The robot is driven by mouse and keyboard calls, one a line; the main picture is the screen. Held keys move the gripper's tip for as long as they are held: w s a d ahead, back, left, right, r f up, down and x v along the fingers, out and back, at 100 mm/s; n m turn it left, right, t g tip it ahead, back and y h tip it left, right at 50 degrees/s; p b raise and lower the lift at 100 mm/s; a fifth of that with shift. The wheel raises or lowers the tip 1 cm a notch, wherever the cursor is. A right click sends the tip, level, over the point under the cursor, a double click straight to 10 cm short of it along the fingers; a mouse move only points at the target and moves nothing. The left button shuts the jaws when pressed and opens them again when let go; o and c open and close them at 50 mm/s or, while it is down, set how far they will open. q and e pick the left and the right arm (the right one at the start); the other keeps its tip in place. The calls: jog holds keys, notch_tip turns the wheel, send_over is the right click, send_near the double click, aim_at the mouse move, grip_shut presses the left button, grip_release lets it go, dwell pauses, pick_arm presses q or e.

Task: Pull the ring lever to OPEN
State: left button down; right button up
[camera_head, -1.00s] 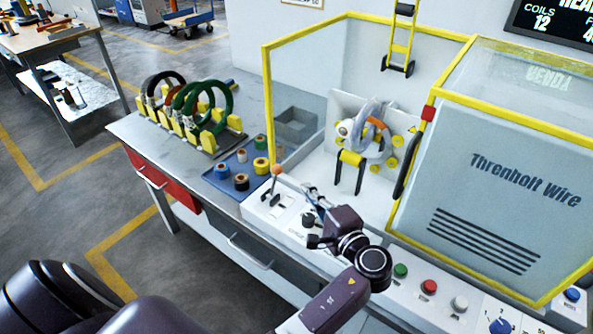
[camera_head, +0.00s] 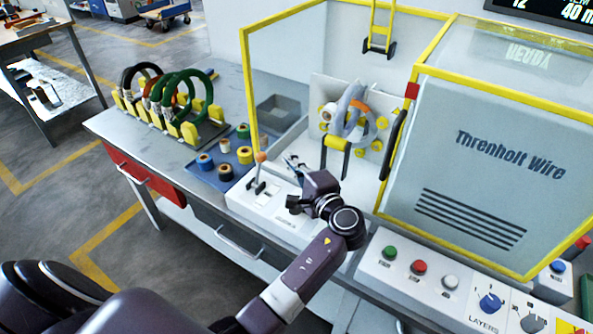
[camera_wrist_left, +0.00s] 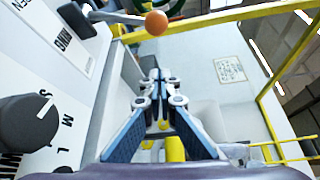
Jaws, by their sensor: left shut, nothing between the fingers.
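The ring lever has an orange ball (camera_head: 261,157) on a thin shaft, standing up from the white control panel at the left end of the machine. In the left wrist view the orange ball (camera_wrist_left: 156,23) is at the top, beyond and left of my fingertips. Panel lettering there is partly cut off; "RING" is legible. My left gripper (camera_head: 292,163) is just right of the lever in the head view, apart from it. In the left wrist view its fingers (camera_wrist_left: 160,85) are together and empty. My right gripper is not in view.
A wire coil (camera_head: 357,112) sits on the winding head behind my gripper. A yellow-framed guard (camera_head: 247,75) and a large cabinet (camera_head: 480,160) flank it. A blue tray (camera_head: 232,158) with tape rolls and a rack of coils stand left. Green, red and white buttons (camera_head: 419,267) are at the front right.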

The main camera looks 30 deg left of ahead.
aim_at(259, 169)
pick_arm(q)
jog(key=x, duration=0.4)
jog(key=shift+f+b, duration=0.1)
jog(key=shift+b, duration=0.3)
jog(key=s+p, duration=0.2)
jog(key=s+r, duration=0.1)
jog(key=shift+a+p, duration=0.35)
jog(key=shift+p, duration=0.05)
jog(key=shift+s+a, duration=0.1)
jog(key=shift+s, duration=0.35)
